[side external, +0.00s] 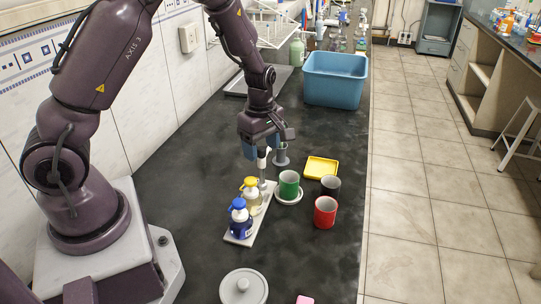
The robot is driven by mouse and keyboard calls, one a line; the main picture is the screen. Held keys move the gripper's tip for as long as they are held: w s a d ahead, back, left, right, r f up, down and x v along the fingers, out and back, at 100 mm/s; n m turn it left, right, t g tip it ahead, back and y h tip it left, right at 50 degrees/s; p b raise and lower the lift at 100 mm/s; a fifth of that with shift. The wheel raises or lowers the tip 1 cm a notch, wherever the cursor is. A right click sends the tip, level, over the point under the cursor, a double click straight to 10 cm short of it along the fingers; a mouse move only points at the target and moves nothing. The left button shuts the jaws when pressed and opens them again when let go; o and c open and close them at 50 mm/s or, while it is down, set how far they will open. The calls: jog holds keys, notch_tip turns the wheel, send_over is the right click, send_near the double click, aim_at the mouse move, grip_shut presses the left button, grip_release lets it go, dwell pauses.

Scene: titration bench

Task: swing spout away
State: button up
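A pale narrow board (236,240) on the dark bench holds a row of dispensers. A blue bottle with a blue top (239,219) is nearest the camera, a cream bottle with a yellow top (251,194) is behind it. A slim grey-white dispenser (263,178) stands at the far end, its white top under my gripper (262,153). My gripper points down with its blue fingers around or close beside that top; contact is unclear. The spout itself is mostly hidden. A green mug (289,185) stands on a white coaster (288,199) just right of the board.
A red mug (325,212), a dark mug (330,187) and a yellow tray (321,167) are to the right. A small grey vessel (281,156) is just beyond my gripper. A blue tub (335,80) is farther back. A grey lid (243,287) lies in front. Bench between board and wall is clear.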

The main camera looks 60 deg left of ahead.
jog(key=shift+o, duration=1.2)
jog(key=shift+r, duration=3.5)
jog(key=shift+s+f+m, duration=0.1)
jog(key=shift+s+m, duration=0.2)
jog(key=shift+m, duration=0.7)
jog(key=s+d+r+m+t, duration=0.2)
jog(key=s+d+r+m, duration=0.3)
jog(key=s+r+m, duration=0.3)
jog(key=s+d+r+m+t, duration=0.3)
jog(key=s+d+r+m, duration=0.3)
jog(key=m, duration=0.5)
notch_tip(320, 180, up, 3)
jog(key=shift+s+f+t, duration=0.2)
jog(key=shift+s+t, duration=0.1)
jog(key=shift+s, duration=0.85)
